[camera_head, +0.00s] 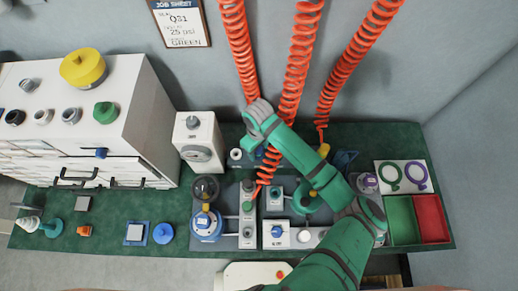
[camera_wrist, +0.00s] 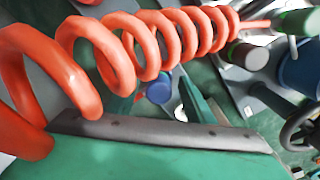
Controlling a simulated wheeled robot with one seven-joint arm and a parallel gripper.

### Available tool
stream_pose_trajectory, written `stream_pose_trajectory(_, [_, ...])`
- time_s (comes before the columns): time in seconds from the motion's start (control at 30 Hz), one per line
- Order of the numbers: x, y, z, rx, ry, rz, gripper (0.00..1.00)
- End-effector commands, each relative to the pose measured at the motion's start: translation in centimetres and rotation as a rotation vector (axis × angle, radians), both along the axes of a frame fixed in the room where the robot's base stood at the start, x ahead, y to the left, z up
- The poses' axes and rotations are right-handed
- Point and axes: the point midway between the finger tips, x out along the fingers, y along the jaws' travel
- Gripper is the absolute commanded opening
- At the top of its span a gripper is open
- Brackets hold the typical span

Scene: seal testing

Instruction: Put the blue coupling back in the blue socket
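My green arm crosses the bench in the head view, with its wrist (camera_head: 262,115) over the back of the bench among the hoses. The gripper's fingertips are hidden there. A small blue part (camera_head: 260,152) shows beside the arm at the back of the bench. In the wrist view a round blue part (camera_wrist: 159,91) shows beyond the hose; I cannot tell whether it is the coupling or its socket. An orange coiled hose (camera_wrist: 120,55) fills the upper left of the wrist view, in front of a green body with a dark strip (camera_wrist: 160,135). I cannot see what the gripper holds.
Orange coiled hoses (camera_head: 240,45) hang close around the arm. A yellow part (camera_head: 323,150) is at the right hose's lower end. Green and red trays (camera_head: 432,218) are at right.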

Motion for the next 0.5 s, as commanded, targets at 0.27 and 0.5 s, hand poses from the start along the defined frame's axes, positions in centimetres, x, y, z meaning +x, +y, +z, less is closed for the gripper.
stream_pose_trajectory(0.27, [0.0,0.1,1.8,0.001,-0.001,0.002,0.49])
stream_pose_trajectory(0.5, [0.0,0.1,6.3,0.001,-0.003,0.001,0.49])
